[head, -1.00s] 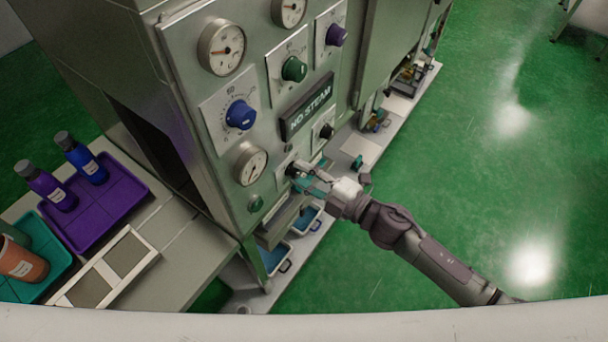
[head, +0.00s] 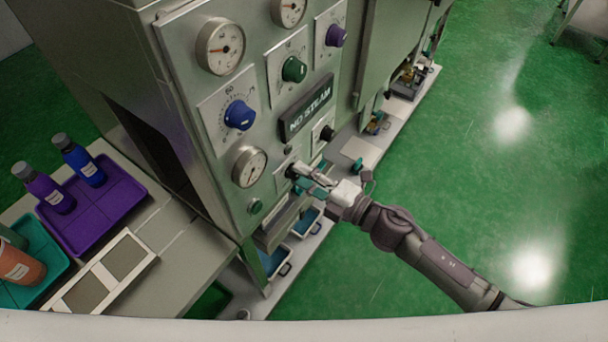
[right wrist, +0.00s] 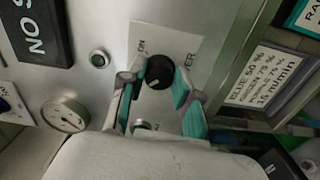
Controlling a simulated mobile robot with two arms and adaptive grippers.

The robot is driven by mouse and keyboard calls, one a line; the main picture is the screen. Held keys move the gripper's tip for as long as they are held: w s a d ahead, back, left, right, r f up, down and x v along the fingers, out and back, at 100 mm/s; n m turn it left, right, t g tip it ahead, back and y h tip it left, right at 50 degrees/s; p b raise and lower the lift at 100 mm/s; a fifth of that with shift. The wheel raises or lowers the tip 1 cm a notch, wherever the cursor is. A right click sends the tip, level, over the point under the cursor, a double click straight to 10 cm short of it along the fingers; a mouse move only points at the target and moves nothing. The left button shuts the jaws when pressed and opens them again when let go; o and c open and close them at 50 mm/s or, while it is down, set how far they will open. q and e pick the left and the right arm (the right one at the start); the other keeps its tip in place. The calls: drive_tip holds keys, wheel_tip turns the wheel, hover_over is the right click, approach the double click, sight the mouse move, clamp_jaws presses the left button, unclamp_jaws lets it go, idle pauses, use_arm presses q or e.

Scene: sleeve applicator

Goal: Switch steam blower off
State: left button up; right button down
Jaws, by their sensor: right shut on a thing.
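The steam blower cabinet (head: 222,150) has a steel front panel with dials, knobs and a dark sign reading "NO STEAM" (head: 306,107). My right gripper (head: 298,173) is at a small switch plate low on the panel, below that sign. In the right wrist view, a round black knob (right wrist: 160,72) sits on a white plate with partly hidden lettering. The teal-padded fingers of my right gripper (right wrist: 158,88) are on either side of the knob, shut on it. In the head view the gripper largely hides the knob. My left gripper is not in view.
A blue knob (head: 239,116), green knob (head: 294,69), purple knob (head: 336,36) and another black knob (head: 327,133) are on the panel near round gauges. Blue bins (head: 272,262) sit below. A purple tray (head: 95,205) with bottles stands left. The green floor right is open.

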drive_tip(key=c, duration=0.8)
unclamp_jaws()
drive_tip(key=v, duration=1.2)
